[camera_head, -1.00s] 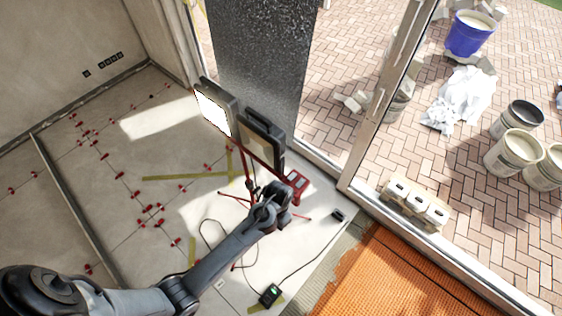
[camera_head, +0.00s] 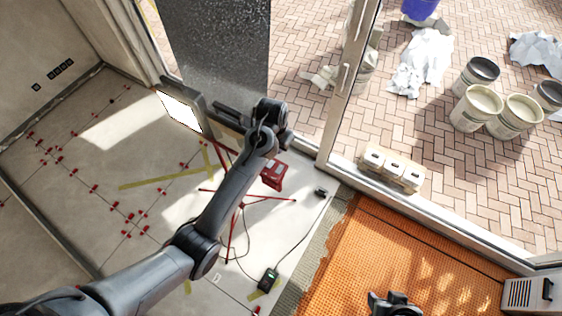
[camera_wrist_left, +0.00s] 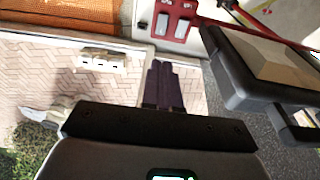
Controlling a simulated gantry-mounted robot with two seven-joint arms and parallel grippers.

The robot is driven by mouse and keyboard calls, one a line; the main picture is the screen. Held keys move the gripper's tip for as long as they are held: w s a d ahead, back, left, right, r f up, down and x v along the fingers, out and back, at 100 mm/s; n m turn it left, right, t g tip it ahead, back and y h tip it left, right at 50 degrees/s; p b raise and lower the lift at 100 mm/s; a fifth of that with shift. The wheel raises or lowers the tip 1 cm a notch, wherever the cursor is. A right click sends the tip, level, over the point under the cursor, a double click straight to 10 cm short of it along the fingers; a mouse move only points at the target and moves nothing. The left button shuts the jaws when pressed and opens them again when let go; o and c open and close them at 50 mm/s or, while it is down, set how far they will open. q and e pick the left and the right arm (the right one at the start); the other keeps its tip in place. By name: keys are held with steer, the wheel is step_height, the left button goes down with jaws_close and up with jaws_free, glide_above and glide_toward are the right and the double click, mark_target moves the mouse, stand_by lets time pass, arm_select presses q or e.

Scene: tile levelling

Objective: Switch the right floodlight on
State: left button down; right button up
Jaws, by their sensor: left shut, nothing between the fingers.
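The floodlight stand carries two lamps. The left floodlight (camera_head: 180,109) is lit bright white. The right floodlight (camera_head: 231,117) is partly hidden behind my left arm; in the left wrist view a nearby lamp (camera_wrist_left: 272,57) has a dull, unlit face. A red switch box (camera_head: 273,174) sits low on the stand. It shows two pale rockers in the left wrist view (camera_wrist_left: 177,20). My left gripper (camera_wrist_left: 164,67) is shut and empty, its tips apart from the box in that picture. A dark part of my right arm (camera_head: 394,303) shows at the bottom edge; its jaws are unclear.
Red tripod legs (camera_head: 275,199) spread over the pale floor. A cable runs to a black box with a green light (camera_head: 268,279). A glass door frame (camera_head: 335,120) stands close by. Orange matting (camera_head: 380,255) covers the floor at the lower right.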

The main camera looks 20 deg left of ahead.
arm_select(q)
glide_above(282, 166)
steer(key=s, duration=0.1)
step_height(282, 166, down, 10)
steer(key=shift+a+f, duration=0.1)
steer(key=f, duration=0.1)
steer(key=f+b, duration=0.2)
steer(key=shift+w+f, duration=0.1)
steer(key=shift+w, duration=0.15)
steer(key=shift+f+b, duration=0.25)
steer(key=shift+b, duration=0.35)
